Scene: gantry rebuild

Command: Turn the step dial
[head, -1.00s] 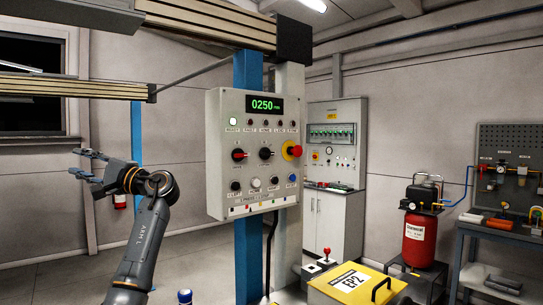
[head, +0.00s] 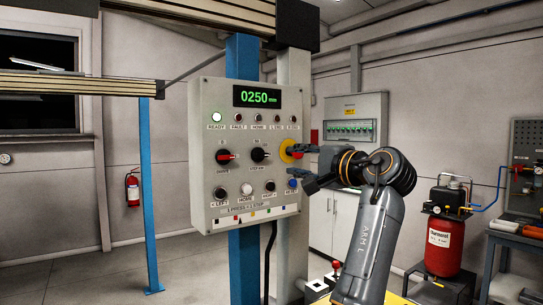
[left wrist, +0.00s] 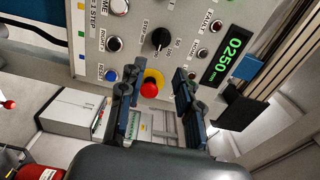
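The step dial (head: 259,155) is a black knob with a white pointer line on the grey control panel (head: 205,110). It also shows in the left wrist view (left wrist: 160,39), beyond the fingertips, with STEP lettering beside it. My left gripper (head: 292,160) is open and empty at the panel's right side, right of the dial and apart from it. In the left wrist view my two fingers (left wrist: 156,72) stand wide apart, with the red emergency stop (left wrist: 149,88) showing between them. My right gripper is not in view.
The red stop button on its yellow plate (head: 286,150) is partly hidden by my left gripper. A row of push buttons (head: 246,189) sits below. The display (head: 258,96) reads 0250 mm; the READY lamp (head: 216,117) is lit.

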